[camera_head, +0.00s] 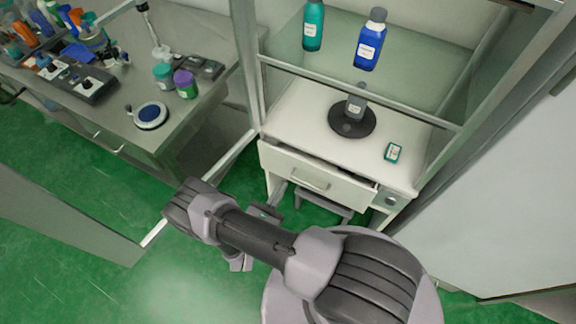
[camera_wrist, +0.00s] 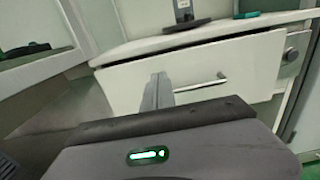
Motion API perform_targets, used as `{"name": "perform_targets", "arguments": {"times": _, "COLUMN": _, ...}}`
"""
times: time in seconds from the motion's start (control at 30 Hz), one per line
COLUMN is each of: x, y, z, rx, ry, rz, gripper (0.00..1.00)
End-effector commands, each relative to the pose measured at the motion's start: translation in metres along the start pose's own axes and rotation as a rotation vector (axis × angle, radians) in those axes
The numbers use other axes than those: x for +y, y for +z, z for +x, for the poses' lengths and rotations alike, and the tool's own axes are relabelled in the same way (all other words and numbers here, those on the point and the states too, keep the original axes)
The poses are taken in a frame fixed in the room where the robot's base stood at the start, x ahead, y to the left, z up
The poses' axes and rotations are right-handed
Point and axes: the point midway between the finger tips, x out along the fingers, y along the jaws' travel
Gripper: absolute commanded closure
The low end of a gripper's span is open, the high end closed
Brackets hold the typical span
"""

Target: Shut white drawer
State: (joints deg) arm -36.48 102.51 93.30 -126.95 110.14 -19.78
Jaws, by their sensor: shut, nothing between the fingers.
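The white drawer (camera_head: 318,178) sits under the white cabinet top in the head view and stands slightly open, with a dark gap along its upper edge. Its front (camera_wrist: 232,72) and metal bar handle (camera_wrist: 200,86) fill the middle of the wrist view. My gripper (camera_wrist: 158,84) is shut and empty, its fingers pointing at the left part of the drawer front, left of the handle. I cannot tell whether the fingertips touch the front. In the head view my arm mostly hides the gripper.
The cabinet top (camera_head: 290,119) holds a bottle on a round black base (camera_head: 352,119) and a small teal box (camera_head: 393,152). A glass shelf above carries a teal bottle (camera_head: 313,25) and a blue bottle (camera_head: 370,40). A cluttered grey desk (camera_head: 120,119) stands left. Green floor lies between.

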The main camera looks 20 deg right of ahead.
Motion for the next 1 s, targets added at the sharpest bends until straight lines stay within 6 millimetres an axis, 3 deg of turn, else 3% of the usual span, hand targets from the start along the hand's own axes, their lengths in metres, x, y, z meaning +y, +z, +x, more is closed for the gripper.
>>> {"name": "perform_targets", "arguments": {"times": 0.2, "x": -0.001, "y": -0.002, "z": 0.048, "rx": 0.001, "ry": -0.005, "rz": 0.0, "gripper": 1.0}}
{"name": "perform_targets", "arguments": {"times": 0.4, "x": 0.0, "y": -0.001, "z": 0.08, "rx": 0.001, "ry": -0.003, "rz": 0.001, "gripper": 1.0}}
{"name": "perform_targets", "arguments": {"times": 0.6, "x": 0.001, "y": 0.0, "z": 0.09, "rx": 0.001, "ry": 0.001, "rz": -0.001, "gripper": 1.0}}
{"name": "perform_targets", "arguments": {"times": 1.0, "x": 0.005, "y": -0.001, "z": 0.09, "rx": 0.0, "ry": 0.001, "rz": 0.001, "gripper": 1.0}}
